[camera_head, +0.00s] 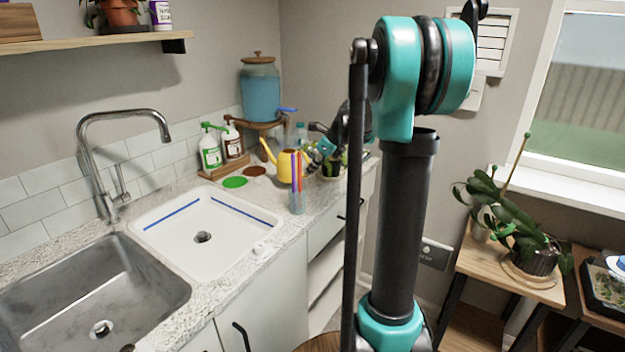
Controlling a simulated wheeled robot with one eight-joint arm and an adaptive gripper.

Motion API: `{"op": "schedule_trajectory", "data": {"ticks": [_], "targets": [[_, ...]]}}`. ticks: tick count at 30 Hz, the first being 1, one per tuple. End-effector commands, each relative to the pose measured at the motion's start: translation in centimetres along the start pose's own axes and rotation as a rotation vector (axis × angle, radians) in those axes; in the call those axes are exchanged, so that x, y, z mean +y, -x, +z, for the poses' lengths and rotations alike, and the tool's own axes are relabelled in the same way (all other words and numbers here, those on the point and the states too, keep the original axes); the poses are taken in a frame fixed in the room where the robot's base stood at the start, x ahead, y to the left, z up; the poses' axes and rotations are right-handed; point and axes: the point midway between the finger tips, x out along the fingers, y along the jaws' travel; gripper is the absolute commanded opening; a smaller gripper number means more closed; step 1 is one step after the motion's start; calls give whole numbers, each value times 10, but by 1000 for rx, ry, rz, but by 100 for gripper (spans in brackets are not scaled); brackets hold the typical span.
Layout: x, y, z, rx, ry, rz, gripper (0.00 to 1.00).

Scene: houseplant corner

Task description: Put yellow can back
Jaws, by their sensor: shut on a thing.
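The yellow can (285,166), a small watering can with its spout toward the left, is at the back part of the counter. My gripper (311,161) is at its right side, where the handle would be, and is shut on it. The gripper is small and partly dark here, so the exact grip is hard to make out. A clear cup with colored sticks (298,201) stands in front of the can and hides part of it. I cannot tell whether the can touches the counter.
A green disc (235,182) and a brown disc (255,170) lie left of the can. Two pump bottles (210,150) stand behind them. A potted plant (332,168) is close by on the right. A white basin (203,258) and steel sink (95,295) fill the front counter.

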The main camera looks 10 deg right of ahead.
Motion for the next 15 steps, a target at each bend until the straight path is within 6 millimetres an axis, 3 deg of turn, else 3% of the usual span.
{"op": "schedule_trajectory", "data": {"ticks": [9, 15], "targets": [[0, -30, -20, -1, 0, 0, 0], [0, -32, -21, -1, 0, 0, 0]]}}
